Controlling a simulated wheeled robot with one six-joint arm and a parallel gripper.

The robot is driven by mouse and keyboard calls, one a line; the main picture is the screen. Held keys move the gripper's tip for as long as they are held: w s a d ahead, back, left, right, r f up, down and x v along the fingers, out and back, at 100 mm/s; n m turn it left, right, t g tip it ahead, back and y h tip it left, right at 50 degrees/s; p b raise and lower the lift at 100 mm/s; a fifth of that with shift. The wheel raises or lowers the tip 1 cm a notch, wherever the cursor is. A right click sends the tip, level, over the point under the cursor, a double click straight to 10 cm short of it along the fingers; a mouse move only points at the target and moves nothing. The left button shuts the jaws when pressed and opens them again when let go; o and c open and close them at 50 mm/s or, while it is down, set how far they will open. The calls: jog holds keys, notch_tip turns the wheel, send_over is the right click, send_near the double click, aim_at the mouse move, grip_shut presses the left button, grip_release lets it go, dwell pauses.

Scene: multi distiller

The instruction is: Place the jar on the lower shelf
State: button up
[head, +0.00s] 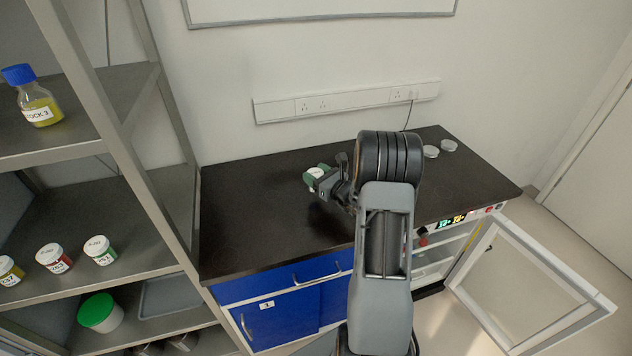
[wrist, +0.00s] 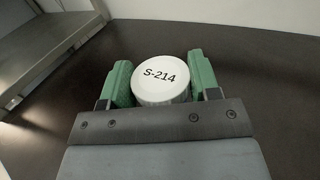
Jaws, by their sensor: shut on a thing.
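A jar with a white lid marked S-214 (wrist: 162,80) is between the green finger pads of my gripper (wrist: 162,85) in the wrist view. In the head view the gripper (head: 324,181) is over the dark bench, shut on the jar (head: 315,173). The jar's body is mostly hidden by the lid and fingers. An open cabinet under the bench at right has an upper shelf (head: 428,243) and a lower shelf (head: 432,272), partly hidden by my arm.
The cabinet's glass door (head: 525,290) stands open to the right. A metal rack (head: 150,185) at left holds a blue-capped bottle (head: 38,97), several small jars and a green-lidded tub (head: 100,312). Bench left is clear.

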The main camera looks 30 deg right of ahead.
jog(key=f, duration=0.3)
jog(key=shift+w+d+f+p, duration=0.1)
jog(key=shift+w+d+p, duration=0.05)
jog(key=shift+w+p, duration=0.2)
jog(key=shift+s+f, duration=0.1)
jog(key=shift+f, duration=0.2)
jog(key=shift+f, duration=0.2)
jog(key=o, duration=1)
jog(key=shift+o, duration=0.2)
jog(key=shift+r, duration=0.15)
